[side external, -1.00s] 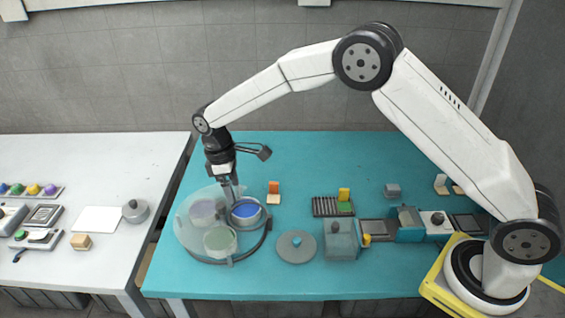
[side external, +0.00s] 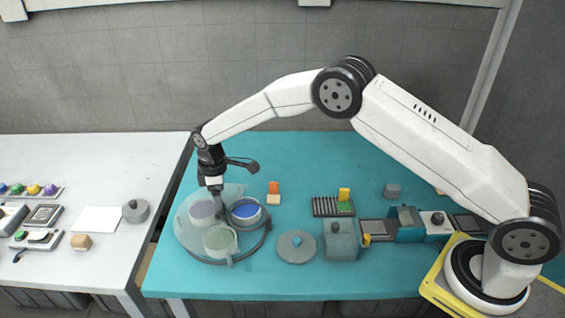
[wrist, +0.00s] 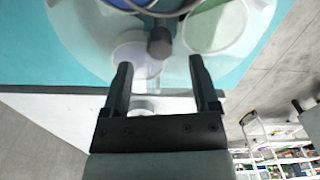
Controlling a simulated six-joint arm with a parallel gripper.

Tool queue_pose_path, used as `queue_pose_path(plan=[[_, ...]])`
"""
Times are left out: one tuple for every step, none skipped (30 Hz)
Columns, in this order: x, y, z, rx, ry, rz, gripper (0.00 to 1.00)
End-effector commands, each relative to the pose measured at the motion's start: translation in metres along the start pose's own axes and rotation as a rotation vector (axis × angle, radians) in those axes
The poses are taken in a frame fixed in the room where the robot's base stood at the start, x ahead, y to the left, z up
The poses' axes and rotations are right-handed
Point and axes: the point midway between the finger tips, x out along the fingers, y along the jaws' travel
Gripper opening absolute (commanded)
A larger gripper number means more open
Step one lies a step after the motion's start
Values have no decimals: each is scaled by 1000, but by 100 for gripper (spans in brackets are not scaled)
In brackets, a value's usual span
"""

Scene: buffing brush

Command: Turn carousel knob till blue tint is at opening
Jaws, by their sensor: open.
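The round clear carousel (side external: 190,238) stands near the left end of the teal table. It holds a blue tint pot (side external: 245,210) at the right, a green one (side external: 219,240) at the front and a lavender one (side external: 202,210) at the back left. My gripper (side external: 217,200) points down over the carousel's middle. In the wrist view my gripper (wrist: 160,62) is open and empty, and the dark knob (wrist: 160,42) shows between and just beyond the fingertips. I cannot tell whether the fingers flank it. The blue pot is cut off at the top. I cannot make out the opening clearly.
A dark curved rail (side external: 262,245) runs around the carousel's right front. A white table (side external: 60,160) lies left. The back of the teal table is mostly clear.

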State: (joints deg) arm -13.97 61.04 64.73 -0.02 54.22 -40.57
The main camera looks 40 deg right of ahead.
Motion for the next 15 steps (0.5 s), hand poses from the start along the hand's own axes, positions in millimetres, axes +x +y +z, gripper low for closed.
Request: queue_pose_path(plan=[[8,0,0,0,-2,-1,77],[11,0,0,0,-1,-1,77],[16,0,0,0,-2,-1,77],[20,-1,1,0,-2,-2,77],[23,0,0,0,-2,-1,77],[27,0,0,0,-1,-1,77],[30,0,0,0,-1,0,77],[32,0,0,0,-1,0,77],[35,0,0,0,-1,0,77],[37,0,0,1,0,0,77],[38,0,0,1,0,0,77],[40,0,0,1,0,0,77],[40,0,0,1,0,0,77],[41,0,0,1,0,0,77],[42,0,0,1,0,0,77]])
